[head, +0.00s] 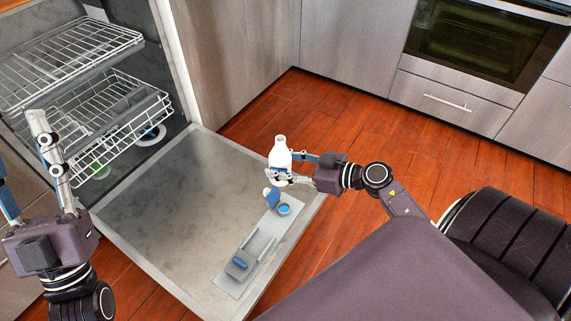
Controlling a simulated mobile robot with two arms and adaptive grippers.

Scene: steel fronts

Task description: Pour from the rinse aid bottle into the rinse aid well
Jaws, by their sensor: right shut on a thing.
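The rinse aid bottle (280,154) is white and upright, with its open neck up. My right gripper (291,172) is shut on the lower part of it and holds it above the dishwasher's lowered door (180,225). The rinse aid well (284,209) is a small round cup with blue in it, in the dispenser panel near the door's right edge. It appears just below the bottle in the picture. A blue-and-white flap (272,196) stands raised beside the well. My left gripper (22,150) is at the far left, its fingers apart and empty.
Two wire racks (75,55) are in the open dishwasher at the upper left. A grey detergent compartment (240,266) with a blue piece lies nearer on the same panel. Steel cabinets and an oven (487,40) stand at the back. Wooden floor is free right of the door.

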